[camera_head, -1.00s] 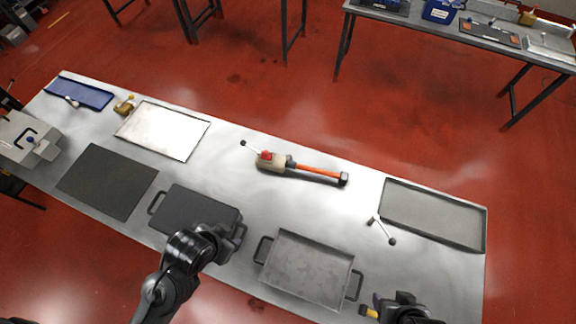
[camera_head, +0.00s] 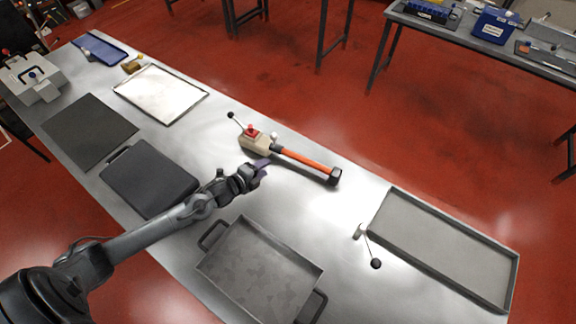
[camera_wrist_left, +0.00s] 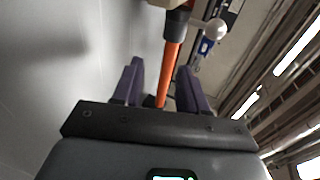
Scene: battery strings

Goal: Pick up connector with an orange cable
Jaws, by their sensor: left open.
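The connector (camera_head: 258,143) has a beige body with a red part on top and an orange cable (camera_head: 305,159) running right to a dark end piece. It lies on the metal table. My left gripper (camera_head: 262,168) is just in front of the connector, with its purple fingers open and empty. In the left wrist view the open fingers (camera_wrist_left: 160,85) stand either side of the orange cable (camera_wrist_left: 171,65), which shows beyond and between them. The beige body (camera_wrist_left: 176,22) is at the top there. I cannot tell how far the fingers are from the cable. My right gripper is not in view.
A grey tray with handles (camera_head: 215,260) and a dark lidded case (camera_head: 117,174) lie near the front. A shallow tray (camera_head: 392,207) is at the right, with a small ball-ended lever (camera_head: 375,263) beside it. A silver tray (camera_head: 120,91) lies at the back left.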

